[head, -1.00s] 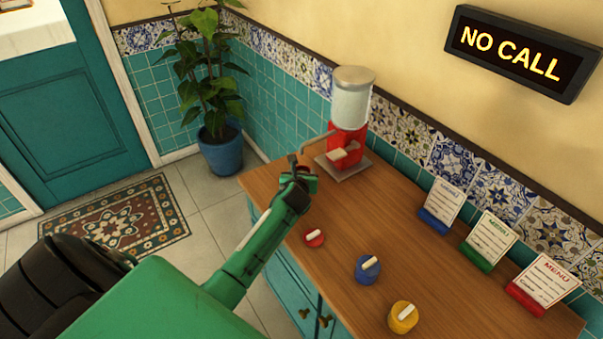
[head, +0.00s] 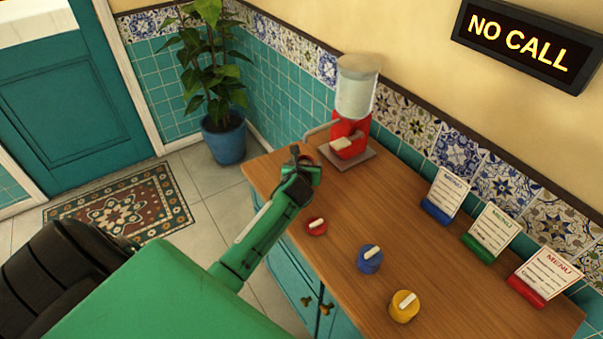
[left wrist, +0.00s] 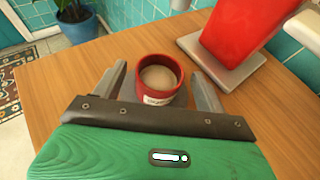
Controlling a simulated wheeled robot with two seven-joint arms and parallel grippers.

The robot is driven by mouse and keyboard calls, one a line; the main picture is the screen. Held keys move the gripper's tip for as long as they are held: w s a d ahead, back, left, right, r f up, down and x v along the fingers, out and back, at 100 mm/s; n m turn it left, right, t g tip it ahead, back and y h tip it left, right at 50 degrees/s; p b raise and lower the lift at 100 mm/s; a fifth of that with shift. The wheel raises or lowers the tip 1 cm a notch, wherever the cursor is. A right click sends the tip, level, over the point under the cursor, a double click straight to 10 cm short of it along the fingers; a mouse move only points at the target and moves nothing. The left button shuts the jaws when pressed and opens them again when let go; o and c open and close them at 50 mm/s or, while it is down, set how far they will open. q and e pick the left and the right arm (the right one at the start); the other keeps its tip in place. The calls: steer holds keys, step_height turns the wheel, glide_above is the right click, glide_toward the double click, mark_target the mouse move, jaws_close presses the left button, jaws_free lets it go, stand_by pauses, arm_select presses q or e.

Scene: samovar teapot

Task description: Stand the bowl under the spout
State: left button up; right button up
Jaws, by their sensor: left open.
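A small red bowl (left wrist: 148,95) with a pale inside and a white label stands upright on the wooden counter in the left wrist view. My left gripper (left wrist: 160,85) is open, with one finger on each side of the bowl; I cannot tell whether either finger touches it. In the head view my left gripper (head: 304,160) is at the counter's far left end and mostly hides the bowl. The red dispenser (head: 350,128) with a glass tank stands just beyond, on a grey base plate (head: 362,160). A thin pipe, possibly its spout, reaches left from it. My right gripper is out of view.
Several menu cards stand along the tiled wall. A potted plant (head: 222,135) is on the floor past the counter's left end. The counter's middle is clear.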

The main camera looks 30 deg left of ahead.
arm_select(q)
steer(key=v, duration=1)
steer(key=shift+s, duration=0.1)
